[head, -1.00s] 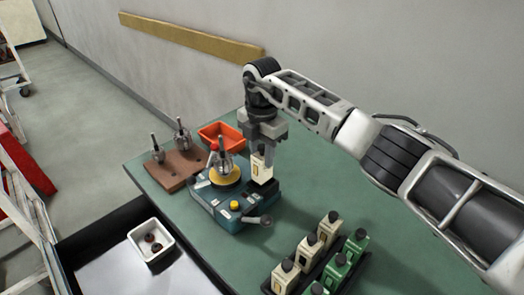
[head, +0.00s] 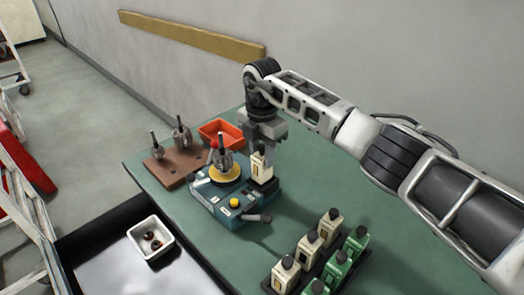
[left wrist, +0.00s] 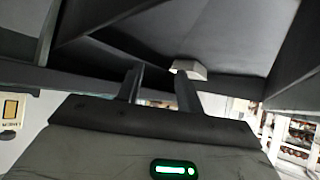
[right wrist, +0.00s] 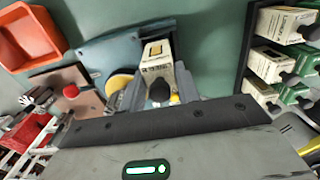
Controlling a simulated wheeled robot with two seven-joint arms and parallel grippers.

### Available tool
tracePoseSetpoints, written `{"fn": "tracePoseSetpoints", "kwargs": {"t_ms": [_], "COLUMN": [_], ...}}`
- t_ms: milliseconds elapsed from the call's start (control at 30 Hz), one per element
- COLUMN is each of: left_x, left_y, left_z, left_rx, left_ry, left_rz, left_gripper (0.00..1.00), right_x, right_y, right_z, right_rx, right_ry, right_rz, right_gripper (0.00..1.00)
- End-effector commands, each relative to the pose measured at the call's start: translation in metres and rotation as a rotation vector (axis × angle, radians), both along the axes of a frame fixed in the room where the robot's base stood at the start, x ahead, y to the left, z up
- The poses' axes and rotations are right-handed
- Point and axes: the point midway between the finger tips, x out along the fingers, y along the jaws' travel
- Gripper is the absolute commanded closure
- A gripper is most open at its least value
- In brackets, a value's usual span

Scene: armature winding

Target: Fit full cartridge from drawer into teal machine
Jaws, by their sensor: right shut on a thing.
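The teal machine (head: 225,202) stands on the green table, with a yellow disc (head: 228,174) and a metal armature on top. My right gripper (head: 264,146) is shut on a cream cartridge (head: 258,166), upright at the machine's right rear corner. In the right wrist view the fingers (right wrist: 160,98) flank the cartridge (right wrist: 157,66) near its dark knob. I cannot tell whether it is fully seated. My left gripper (left wrist: 159,82) is open and empty, below dark panels. The open black drawer (head: 105,232) is at the lower left of the head view.
A rack of cream cartridges (head: 308,247) and green cartridges (head: 337,268) stands at the front right. A brown board (head: 172,172) with armatures and an orange bin (head: 218,130) lie behind the machine. A white bin (head: 138,238) with small dark parts sits in the drawer. The right table area is clear.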

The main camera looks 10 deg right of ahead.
Motion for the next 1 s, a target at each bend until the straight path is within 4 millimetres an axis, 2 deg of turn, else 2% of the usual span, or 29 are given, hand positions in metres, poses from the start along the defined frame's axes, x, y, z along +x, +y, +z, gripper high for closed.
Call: {"fn": "tracePoseSetpoints", "kwargs": {"t_ms": [1000], "left_x": [0.000], "left_y": [0.000], "left_z": [-0.012], "left_rx": [-0.002], "left_ry": [-0.006], "left_rz": [0.001], "left_gripper": [0.64], "right_x": [0.000], "right_y": [0.000], "right_z": [-0.028], "right_rx": [-0.001], "right_ry": [0.001], "right_rz": [0.000], "right_gripper": [0.94]}}
